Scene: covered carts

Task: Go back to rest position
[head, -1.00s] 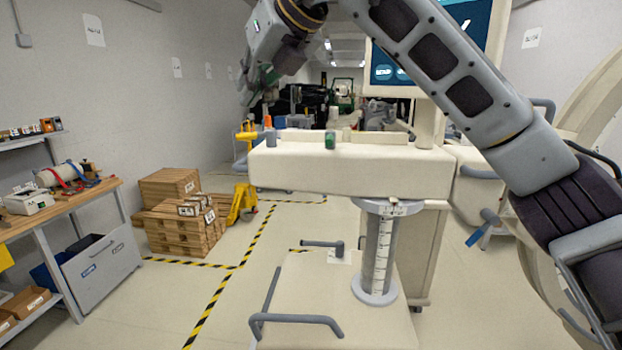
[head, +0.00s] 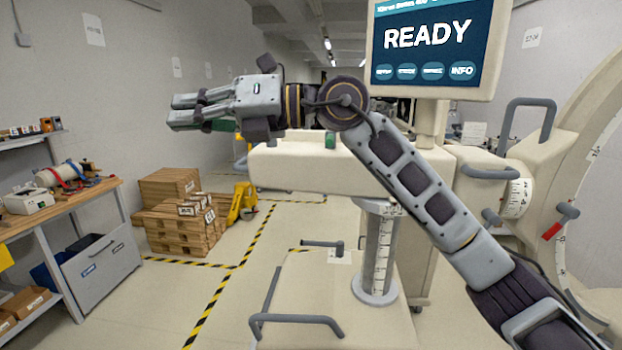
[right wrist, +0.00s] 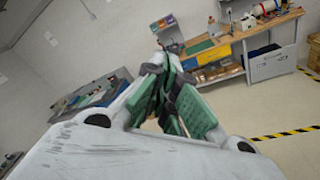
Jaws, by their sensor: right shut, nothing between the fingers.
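My right gripper (head: 172,111) is in the middle-left of the head view. It points left, held above and in front of the cream machine's box-shaped top (head: 300,168). It is shut and holds nothing. In the right wrist view the gripper's green-padded fingers (right wrist: 172,98) are close together, with nothing seen between them. My right arm crosses the head view from the lower right. My left gripper is in no view.
A cream machine with a READY screen (head: 428,38) and a grey loop handle (head: 527,118) stands ahead and right. A wooden workbench (head: 75,205) is at the left, stacked wooden crates (head: 180,225) behind it. Yellow-black tape (head: 225,285) marks open floor between.

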